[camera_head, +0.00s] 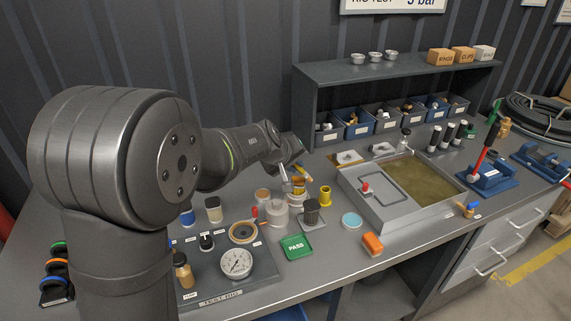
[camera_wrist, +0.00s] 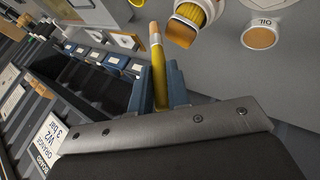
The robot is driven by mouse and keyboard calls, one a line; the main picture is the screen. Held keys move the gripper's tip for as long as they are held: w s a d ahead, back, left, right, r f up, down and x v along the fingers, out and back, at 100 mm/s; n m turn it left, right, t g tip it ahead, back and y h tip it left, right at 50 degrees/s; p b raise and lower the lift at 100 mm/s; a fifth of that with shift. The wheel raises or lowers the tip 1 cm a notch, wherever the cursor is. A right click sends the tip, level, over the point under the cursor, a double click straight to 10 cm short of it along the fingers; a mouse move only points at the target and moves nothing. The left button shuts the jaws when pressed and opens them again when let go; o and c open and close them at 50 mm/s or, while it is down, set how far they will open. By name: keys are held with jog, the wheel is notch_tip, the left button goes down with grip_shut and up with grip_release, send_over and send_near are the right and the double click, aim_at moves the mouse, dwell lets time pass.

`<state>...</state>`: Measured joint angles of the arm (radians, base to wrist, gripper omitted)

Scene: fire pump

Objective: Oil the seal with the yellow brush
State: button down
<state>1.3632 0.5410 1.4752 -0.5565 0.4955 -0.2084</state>
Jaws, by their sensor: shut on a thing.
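In the wrist view, my gripper (camera_wrist: 162,88) is shut on the yellow brush (camera_wrist: 158,62), its blue-grey fingers on either side of the yellow shaft. The brush's pale tan end points away from the fingers. A white cup labelled OIL (camera_wrist: 262,36), with amber contents, is at the upper right, apart from the brush. In the head view, my gripper (camera_head: 294,168) is above the middle of the bench, behind the small jars.
A pressure gauge (camera_head: 237,262), a green PASS tag (camera_head: 296,247) and an orange block (camera_head: 372,244) lie in front. A metal tank (camera_head: 360,205) stands right, and a shelf with blue bins (camera_head: 358,128) stands behind.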

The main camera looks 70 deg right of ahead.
jog(key=shift+w+r, duration=0.1)
jog(key=shift+r, duration=3.9)
jog(key=w+a+f+n+t, duration=0.2)
jog(key=w+a+n, duration=0.15)
jog(key=w, duration=0.85)
jog(key=w+a+f+n+t, duration=0.2)
jog(key=w+a, duration=0.2)
jog(key=w, duration=0.7)
jog(key=w+a+f+n+t+y, duration=0.25)
jog(key=w+a+n, duration=0.25)
jog(key=w+a, duration=1.1)
jog(key=w+a+f+n+t+y, duration=0.2)
jog(key=w+a+f+n, duration=0.15)
jog(key=w+a, duration=1.2)
jog(key=w+a+f+n+y, duration=0.1)
jog(key=a+n, duration=0.1)
jog(key=a, duration=0.7)
jog(key=w+a+f+n+t+y, duration=0.1)
jog(key=a+n, duration=0.1)
jog(key=a, duration=0.7)
jog(key=w+a+f+n+y, duration=0.1)
jog(key=a+n, duration=0.1)
jog(key=a, duration=0.7)
jog(key=shift+a+y, duration=0.15)
jog(key=shift+y, duration=0.2)
